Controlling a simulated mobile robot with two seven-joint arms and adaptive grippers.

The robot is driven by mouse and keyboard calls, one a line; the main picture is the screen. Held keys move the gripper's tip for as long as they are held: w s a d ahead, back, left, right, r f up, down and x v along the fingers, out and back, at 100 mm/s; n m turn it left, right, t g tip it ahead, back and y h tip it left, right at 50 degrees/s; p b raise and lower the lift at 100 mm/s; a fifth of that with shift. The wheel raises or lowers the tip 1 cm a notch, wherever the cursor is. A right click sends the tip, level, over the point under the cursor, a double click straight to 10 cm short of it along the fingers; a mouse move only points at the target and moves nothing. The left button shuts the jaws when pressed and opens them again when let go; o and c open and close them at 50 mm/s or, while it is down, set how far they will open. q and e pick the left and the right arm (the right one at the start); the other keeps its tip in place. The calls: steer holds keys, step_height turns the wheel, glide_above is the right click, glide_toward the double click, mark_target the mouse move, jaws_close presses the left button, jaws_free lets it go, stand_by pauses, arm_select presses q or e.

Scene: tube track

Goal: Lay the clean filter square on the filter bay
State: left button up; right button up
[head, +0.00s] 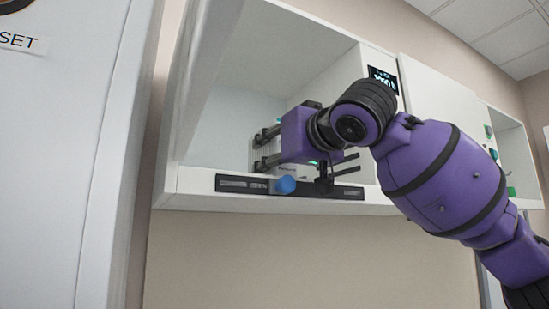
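My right gripper (262,150) reaches from the right into an open white wall cabinet (225,130). Its two dark fingers point left and stand apart, with nothing seen between them. A small white box-like object (290,172) with printing shows just below the gripper, partly hidden by it; I cannot tell whether they touch. I cannot make out the clean filter square, and I cannot tell which part is the filter bay. My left gripper is not in view.
A black strip (235,184) with a blue knob (285,185) runs along the cabinet's front edge. A dark bracket (323,180) rises from it. A small display (384,78) is at upper right. A large white door or panel (70,150) fills the left.

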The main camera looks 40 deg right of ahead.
steer(key=shift+o, duration=1)
steer(key=shift+v, duration=0.8)
steer(key=v, duration=1)
steer(key=shift+a, duration=0.15)
steer(key=shift+s, duration=0.15)
